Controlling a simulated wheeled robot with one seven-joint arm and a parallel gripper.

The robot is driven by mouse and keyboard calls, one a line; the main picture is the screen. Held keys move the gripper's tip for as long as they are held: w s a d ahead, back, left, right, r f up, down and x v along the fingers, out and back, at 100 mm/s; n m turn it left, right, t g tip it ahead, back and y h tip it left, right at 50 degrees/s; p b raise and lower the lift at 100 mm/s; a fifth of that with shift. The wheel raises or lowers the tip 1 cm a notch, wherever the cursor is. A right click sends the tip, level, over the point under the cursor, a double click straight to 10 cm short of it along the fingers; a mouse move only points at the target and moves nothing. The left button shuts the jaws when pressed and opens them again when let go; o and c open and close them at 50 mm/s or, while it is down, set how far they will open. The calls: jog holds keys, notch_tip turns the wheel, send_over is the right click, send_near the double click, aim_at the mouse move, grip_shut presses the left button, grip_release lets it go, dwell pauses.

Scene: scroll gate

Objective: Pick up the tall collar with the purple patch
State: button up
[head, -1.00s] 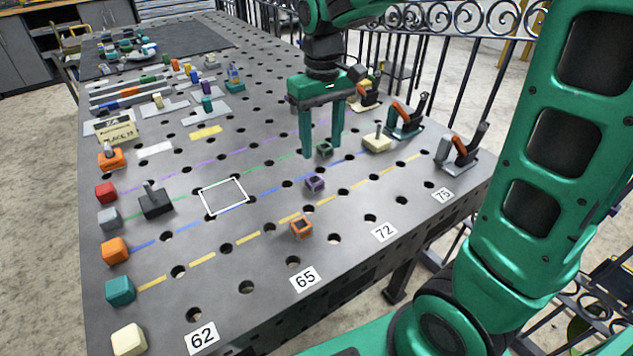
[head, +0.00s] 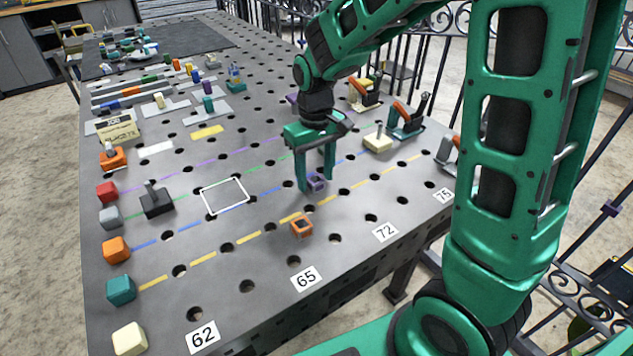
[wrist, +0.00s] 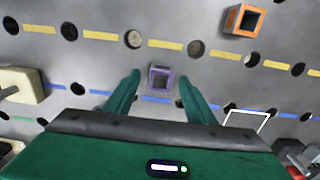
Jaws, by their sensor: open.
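The purple collar (head: 317,182) is a small, square, hollow piece standing on the perforated table by the blue dashed line. In the wrist view the purple collar (wrist: 161,78) shows its open top. My gripper (head: 316,184) is open and points down, with one finger on each side of the purple collar. In the wrist view my gripper (wrist: 158,80) shows clear gaps between both fingers and the collar. An orange collar (head: 301,226) stands nearer the front edge, also seen in the wrist view (wrist: 244,20).
A white square outline (head: 225,196) and a black block with a handle (head: 156,201) lie to the left. A cream block (head: 377,142) and an orange-handled clamp (head: 407,118) stand to the right. Coloured cubes line the left edge. The table around the collar is mostly clear.

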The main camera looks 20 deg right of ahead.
jog(key=shift+f, duration=0.35)
jog(key=shift+c, duration=0.6)
jog(key=c, duration=1.1)
jog(key=shift+r, duration=0.1)
jog(key=shift+c, duration=0.2)
